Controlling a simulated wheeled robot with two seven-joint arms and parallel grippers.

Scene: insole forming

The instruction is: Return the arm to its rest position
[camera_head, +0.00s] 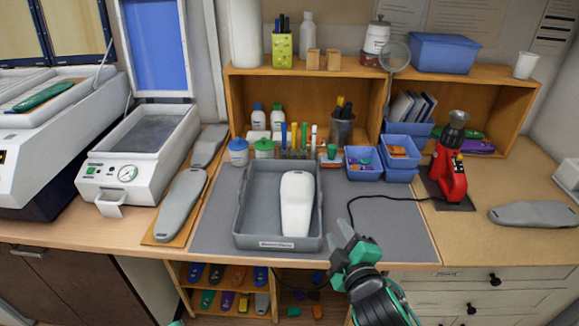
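My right gripper (340,234) hangs over the front edge of the bench, just right of the grey tray (243,222). Its two grey fingers stand apart with nothing between them. The tray sits on the grey mat (380,215). A white foot-shaped last (297,200) lies in the tray, apart from the gripper. My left gripper is not in view; only a small green bit, perhaps of my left arm, shows at the bottom edge.
A white machine with a raised lid (140,130) and grey insoles (180,205) are at left. Blue bins (365,165) and a red tool (448,170) with a black cable stand behind my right gripper. The mat's right front is clear.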

